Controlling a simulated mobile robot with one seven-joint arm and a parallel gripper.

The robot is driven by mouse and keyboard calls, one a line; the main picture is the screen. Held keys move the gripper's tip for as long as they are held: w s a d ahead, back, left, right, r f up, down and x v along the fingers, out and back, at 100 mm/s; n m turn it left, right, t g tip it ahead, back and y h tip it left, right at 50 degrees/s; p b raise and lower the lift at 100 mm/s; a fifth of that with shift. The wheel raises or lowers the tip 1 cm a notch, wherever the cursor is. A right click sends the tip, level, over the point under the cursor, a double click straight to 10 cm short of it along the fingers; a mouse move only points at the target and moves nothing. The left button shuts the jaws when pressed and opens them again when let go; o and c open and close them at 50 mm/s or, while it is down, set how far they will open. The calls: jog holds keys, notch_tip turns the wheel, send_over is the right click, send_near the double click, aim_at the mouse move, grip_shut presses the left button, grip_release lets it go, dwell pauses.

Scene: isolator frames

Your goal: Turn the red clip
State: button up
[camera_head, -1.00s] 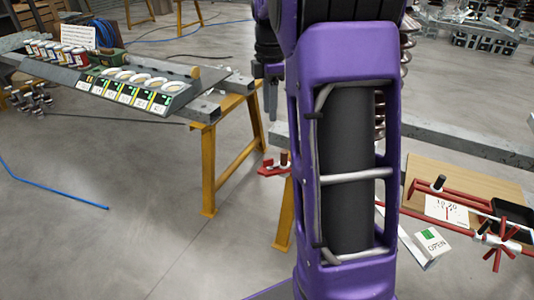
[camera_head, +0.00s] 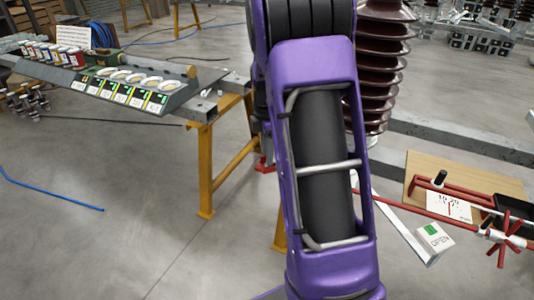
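A small red part (camera_head: 265,163), which may be the red clip, shows just left of my purple arm by the yellow trestle. Most of it is hidden behind the arm. Another red bar with a black knob (camera_head: 440,179) lies along the wooden board at the right, and I cannot tell which of them the task means. My gripper is hidden behind my arm, so its fingers and any contact cannot be seen.
A brown ribbed insulator (camera_head: 378,70) stands behind my arm. A red spoked wheel (camera_head: 503,238) and an OPEN sign (camera_head: 434,238) are at the right. A bench with round gauges (camera_head: 135,88) stands at the left. The lower left floor is clear except for a blue cable (camera_head: 50,198).

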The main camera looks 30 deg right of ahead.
grip_shut()
jog(key=shift+m, duration=0.4)
jog(key=m+p, duration=0.1)
jog(key=m, duration=0.3)
jog(key=shift+r+p, duration=0.1)
jog(key=shift+p, duration=0.3)
jog(key=m+p, duration=0.1)
jog(key=m, duration=0.3)
jog(key=m+p, duration=0.1)
jog(key=m, duration=0.4)
jog(key=shift+m+p, duration=0.55)
jog(key=shift+m, duration=1.45)
